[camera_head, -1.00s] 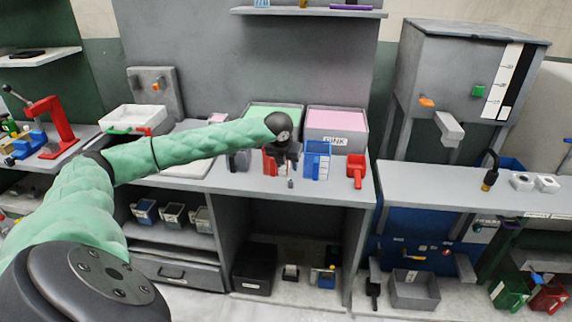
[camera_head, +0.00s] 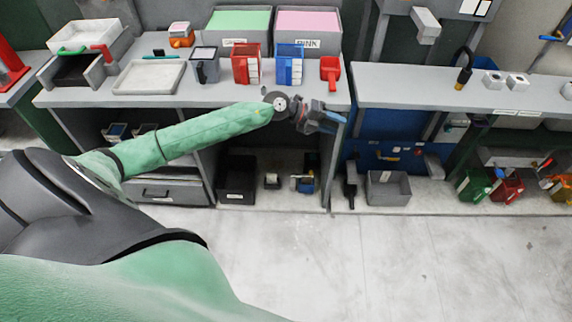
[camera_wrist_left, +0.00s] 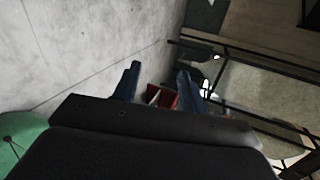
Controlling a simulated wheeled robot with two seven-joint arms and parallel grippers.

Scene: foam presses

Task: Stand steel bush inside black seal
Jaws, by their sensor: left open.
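My left gripper (camera_head: 326,119) is in front of the bench's front edge, below the level of the red and blue holders. Its blue fingers are apart in the left wrist view (camera_wrist_left: 157,82), with nothing seen held between them. I cannot make out the steel bush or the black seal in either view. They may be too small or hidden. My right gripper is not in view.
The grey bench (camera_head: 215,97) carries a red holder (camera_head: 245,68), a blue holder (camera_head: 289,68) and a red scoop-like bin (camera_head: 331,72). The right bench (camera_head: 420,95) carries white blocks (camera_head: 494,82). The floor (camera_head: 380,255) in front is clear.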

